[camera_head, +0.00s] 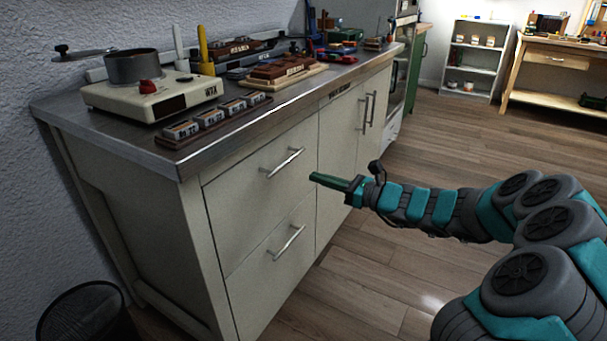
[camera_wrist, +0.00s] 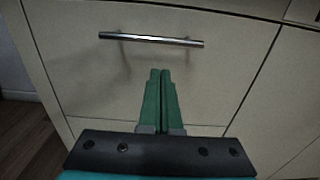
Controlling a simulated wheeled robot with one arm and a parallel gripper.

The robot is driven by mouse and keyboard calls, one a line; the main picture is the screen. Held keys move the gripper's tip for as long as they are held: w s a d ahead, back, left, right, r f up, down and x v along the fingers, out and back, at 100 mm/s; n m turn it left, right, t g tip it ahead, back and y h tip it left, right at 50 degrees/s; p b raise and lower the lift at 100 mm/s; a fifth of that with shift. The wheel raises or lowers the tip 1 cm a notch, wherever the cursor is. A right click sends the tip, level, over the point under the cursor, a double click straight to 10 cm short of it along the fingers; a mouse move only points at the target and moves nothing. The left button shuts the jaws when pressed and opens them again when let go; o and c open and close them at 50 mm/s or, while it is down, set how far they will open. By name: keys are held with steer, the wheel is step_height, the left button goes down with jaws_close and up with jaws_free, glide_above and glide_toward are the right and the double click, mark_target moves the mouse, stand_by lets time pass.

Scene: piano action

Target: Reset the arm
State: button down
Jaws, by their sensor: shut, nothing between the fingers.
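My gripper (camera_head: 330,181) has green fingers and points left toward the pale cabinet (camera_head: 262,223) in the head view. In the wrist view the fingers of my gripper (camera_wrist: 159,100) are together and empty, just below a metal bar handle (camera_wrist: 152,39) on a drawer front. The gripper looks apart from that handle. In the head view the cabinet has an upper drawer handle (camera_head: 283,163) and a lower drawer handle (camera_head: 287,243). Both drawers look closed. My arm reaches in from the right, over the floor.
The metal worktop (camera_head: 262,103) carries a cream device (camera_head: 151,96), small labelled blocks (camera_head: 210,118) and tools. A black wire bin (camera_head: 87,313) stands at the lower left. A white shelf (camera_head: 475,60) and wooden workbench (camera_head: 555,80) are at the back. The wooden floor (camera_head: 440,128) is clear between.

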steer(key=s+a+n+g+h, duration=0.1)
steer(key=s+a+n+g, duration=0.35)
steer(key=s, duration=0.45)
steer(key=s+a+f+n+g+h, duration=0.1)
steer(key=s+a+n+g, duration=0.25)
steer(key=s+n, duration=0.4)
steer(key=s+a+n+g+h, duration=0.1)
steer(key=s+a+n+g, duration=0.25)
steer(key=s, duration=0.75)
steer(key=s+d+f+n+h, duration=0.3)
steer(key=s+d+n+h, duration=0.2)
steer(key=s+d, duration=0.3)
steer(key=s+d+f+n+h, duration=0.3)
steer(key=s+d+h, duration=0.3)
steer(key=s, duration=0.4)
steer(key=shift+s+d+n+g+h, duration=0.25)
steer(key=shift+d+n+g, duration=0.2)
steer(key=shift+d+n, duration=0.45)
